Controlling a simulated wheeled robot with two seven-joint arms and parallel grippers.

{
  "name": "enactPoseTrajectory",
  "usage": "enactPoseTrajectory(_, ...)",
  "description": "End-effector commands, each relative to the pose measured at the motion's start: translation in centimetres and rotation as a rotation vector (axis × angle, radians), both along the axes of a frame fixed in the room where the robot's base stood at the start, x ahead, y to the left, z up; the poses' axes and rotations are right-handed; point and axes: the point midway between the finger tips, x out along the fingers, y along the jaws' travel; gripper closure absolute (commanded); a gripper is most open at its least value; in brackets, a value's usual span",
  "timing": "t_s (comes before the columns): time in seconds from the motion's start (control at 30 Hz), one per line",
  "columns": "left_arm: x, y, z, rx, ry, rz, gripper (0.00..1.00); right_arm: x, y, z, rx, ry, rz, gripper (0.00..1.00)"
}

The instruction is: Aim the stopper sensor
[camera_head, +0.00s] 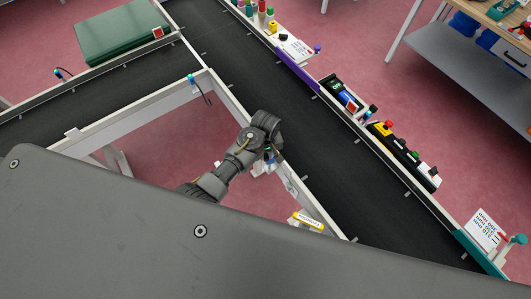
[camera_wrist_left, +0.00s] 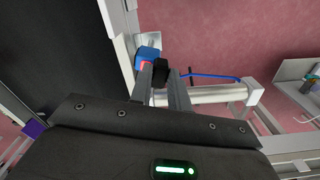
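The stopper sensor, a small blue block (camera_wrist_left: 148,54) with a red spot and a black part (camera_wrist_left: 159,71), sits at the conveyor's near rail in the left wrist view. My left gripper (camera_wrist_left: 160,75) has its two grey fingers on either side of the black part, which fills the gap between them. In the head view my left gripper (camera_head: 268,156) reaches down at the inner side of the rail, and the wrist hides most of the sensor. My right gripper is not in view.
The black conveyor belt (camera_head: 330,165) runs diagonally past my left wrist. Another blue sensor (camera_head: 192,79) stands on the rail corner. A yellow label (camera_head: 307,220) is near the rail. Button boxes (camera_head: 405,155) line the far rail. A blue cable (camera_wrist_left: 212,75) runs right of the fingers.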

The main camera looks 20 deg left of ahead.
Motion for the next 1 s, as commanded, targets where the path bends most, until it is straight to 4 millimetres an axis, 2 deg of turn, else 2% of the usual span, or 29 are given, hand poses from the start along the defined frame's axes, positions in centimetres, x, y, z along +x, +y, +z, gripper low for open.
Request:
enactPoseTrajectory(0.03, 0.01, 0.01, 0.01, 0.0, 0.0, 0.0, 0.93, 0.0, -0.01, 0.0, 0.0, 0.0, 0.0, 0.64)
enactPoseTrajectory(0.1, 0.01, 0.01, 0.02, 0.0, 0.0, 0.0, 1.0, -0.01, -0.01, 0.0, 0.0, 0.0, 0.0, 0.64)
enactPoseTrajectory(0.27, -0.05, -0.09, 0.02, 0.0, 0.0, 0.041, 1.0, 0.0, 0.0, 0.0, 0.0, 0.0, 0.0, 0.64)
enactPoseTrajectory(0.53, -0.27, -0.39, 0.04, 0.001, -0.001, 0.302, 1.0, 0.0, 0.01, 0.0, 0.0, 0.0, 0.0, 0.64)
enactPoseTrajectory(0.87, -0.29, -0.41, 0.05, 0.0, -0.001, 0.327, 1.0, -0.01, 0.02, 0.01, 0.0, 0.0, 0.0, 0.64)
enactPoseTrajectory(0.9, -0.29, -0.41, 0.05, 0.0, -0.001, 0.327, 0.77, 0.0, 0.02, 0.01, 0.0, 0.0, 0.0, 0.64)
enactPoseTrajectory(1.0, -0.3, -0.41, 0.04, 0.001, -0.001, 0.327, 0.64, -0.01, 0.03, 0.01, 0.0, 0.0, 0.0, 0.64)
